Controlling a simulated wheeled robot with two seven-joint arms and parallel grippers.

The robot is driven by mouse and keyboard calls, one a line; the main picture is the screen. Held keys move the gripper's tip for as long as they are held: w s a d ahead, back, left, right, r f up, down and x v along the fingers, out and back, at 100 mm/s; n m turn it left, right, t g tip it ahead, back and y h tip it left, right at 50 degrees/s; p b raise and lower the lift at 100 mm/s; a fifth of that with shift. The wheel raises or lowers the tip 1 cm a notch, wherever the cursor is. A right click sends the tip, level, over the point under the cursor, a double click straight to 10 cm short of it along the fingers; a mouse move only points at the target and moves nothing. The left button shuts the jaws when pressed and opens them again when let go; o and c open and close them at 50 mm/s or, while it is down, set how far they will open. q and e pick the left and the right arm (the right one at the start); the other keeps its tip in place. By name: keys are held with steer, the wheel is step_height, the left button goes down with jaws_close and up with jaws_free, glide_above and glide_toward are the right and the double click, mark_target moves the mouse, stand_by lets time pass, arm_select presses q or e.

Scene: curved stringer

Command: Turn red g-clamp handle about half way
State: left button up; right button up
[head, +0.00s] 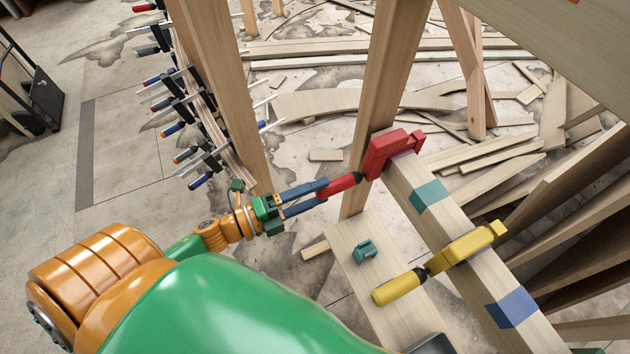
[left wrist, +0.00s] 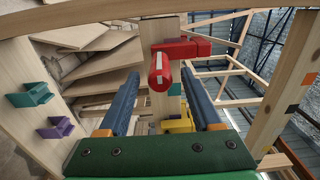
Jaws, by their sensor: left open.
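The red g-clamp (head: 390,150) is on the wooden beam beside an upright post. Its red handle (head: 340,185) points toward my left gripper (head: 323,192). My left gripper is open, with its two blue fingers on either side of the handle's near end. In the left wrist view, the red clamp (left wrist: 183,49) is at upper centre. Its handle (left wrist: 160,70) shows end-on between the fingertips (left wrist: 162,72), with visible gaps on both sides. I cannot tell how far the handle reaches between the fingers. My right gripper is not in view.
A yellow clamp (head: 465,246) sits lower on the same beam, between teal (head: 430,194) and blue (head: 512,307) marks. A small teal block (head: 364,251) is on a board. A rack of several clamps (head: 185,110) stands left. Wood scraps cover the floor behind.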

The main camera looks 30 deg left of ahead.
arm_select(q)
steer(key=v, duration=1)
steer(key=shift+s+a+p, duration=0.2)
steer(key=shift+p, duration=0.15)
